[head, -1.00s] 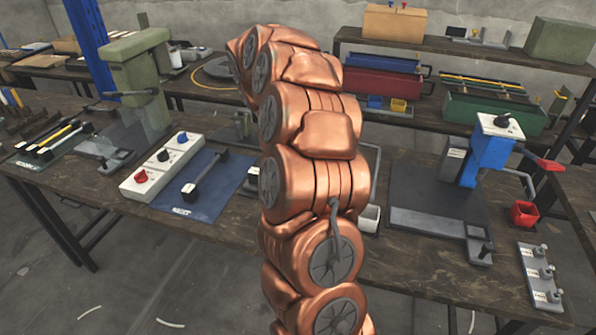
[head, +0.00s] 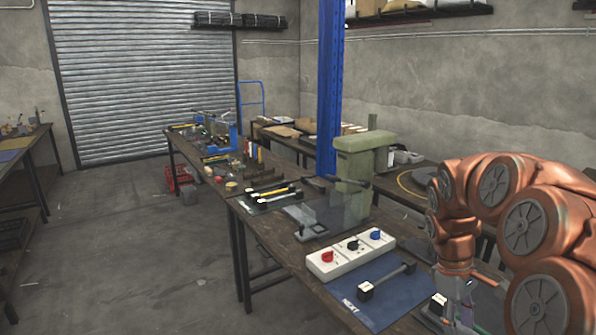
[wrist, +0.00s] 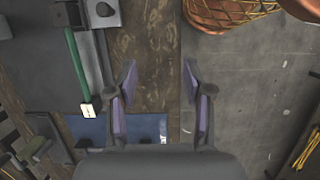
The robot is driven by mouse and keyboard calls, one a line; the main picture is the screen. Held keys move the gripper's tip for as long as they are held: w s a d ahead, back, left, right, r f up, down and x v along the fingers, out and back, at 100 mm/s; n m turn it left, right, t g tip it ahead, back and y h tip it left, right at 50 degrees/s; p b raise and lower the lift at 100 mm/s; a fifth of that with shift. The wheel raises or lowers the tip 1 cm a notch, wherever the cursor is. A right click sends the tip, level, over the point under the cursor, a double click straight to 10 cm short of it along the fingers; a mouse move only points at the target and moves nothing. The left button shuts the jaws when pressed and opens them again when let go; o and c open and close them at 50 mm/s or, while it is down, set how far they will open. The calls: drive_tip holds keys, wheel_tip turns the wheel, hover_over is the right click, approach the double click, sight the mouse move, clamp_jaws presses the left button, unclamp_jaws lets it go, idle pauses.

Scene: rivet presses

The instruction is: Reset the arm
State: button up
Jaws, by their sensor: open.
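My copper arm fills the right side of the head view, bent over with its end pointing down. My gripper (head: 458,312) is low at the right of the head view, partly cut off, beside the right end of the blue mat (head: 372,312). In the wrist view my gripper (wrist: 160,75) has its two fingers wide apart, with nothing between them. The wooden bench's edge (wrist: 165,60) runs below and between the fingers.
A white control box (head: 350,255) with red, black and blue knobs lies by the mat. Behind it is a green press (head: 360,160). A blue column (head: 329,90) rises behind the bench. A green rod (wrist: 76,65) lies below left; open floor (wrist: 235,95) is right.

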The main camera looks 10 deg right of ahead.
drive_tip(key=s+a+f+m+t+y, duration=0.1)
drive_tip(key=s+a+m, duration=0.3)
drive_tip(key=s+a, duration=1.6)
drive_tip(key=shift+s+a+f+m+y, duration=0.3)
drive_tip(key=shift+a+f+m, duration=0.05)
drive_tip(key=shift+f+m, duration=0.05)
